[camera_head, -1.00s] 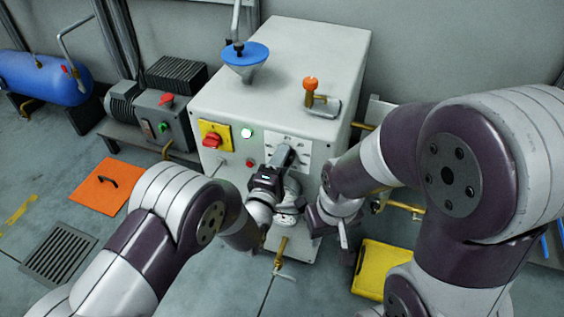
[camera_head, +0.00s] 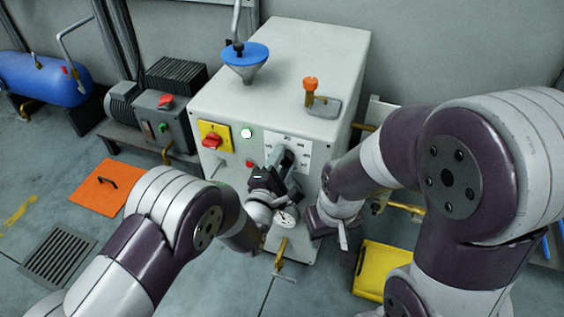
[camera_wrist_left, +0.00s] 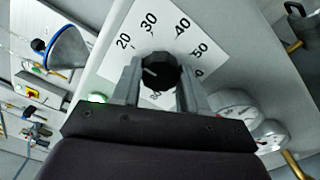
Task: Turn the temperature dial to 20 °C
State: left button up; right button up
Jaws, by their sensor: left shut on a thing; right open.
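The temperature dial is a black knob (camera_wrist_left: 158,73) on a white scale plate (camera_wrist_left: 165,35) marked 20, 30, 40, 50 and more. Its short white mark sits on the knob's left side in the wrist view, pointing left toward a finger, on the side where the 20 is printed. Whether it lines up with 20 cannot be told. That gripper is shut on the knob, one finger each side. My right gripper (camera_head: 342,232) is open, off to the right.
The grey machine cabinet (camera_head: 300,55) carries a blue funnel (camera_head: 245,55), an orange-capped valve (camera_head: 311,88), a red-and-yellow switch (camera_head: 212,138) and a lit green lamp (camera_head: 246,133). Round gauges (camera_wrist_left: 238,108) lie close to the left gripper.

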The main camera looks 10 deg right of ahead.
pick_arm(q)
jog(key=shift+f, duration=0.1)
jog(key=o, duration=1.1)
jog(key=shift+c, duration=0.2)
jog(key=shift+s, duration=0.1)
jog(key=shift+s+a, duration=0.25)
jog(key=shift+s, duration=0.05)
jog(key=p+v, duration=0.3)
jog(key=v, duration=0.9)
jog(key=shift+w, duration=0.1)
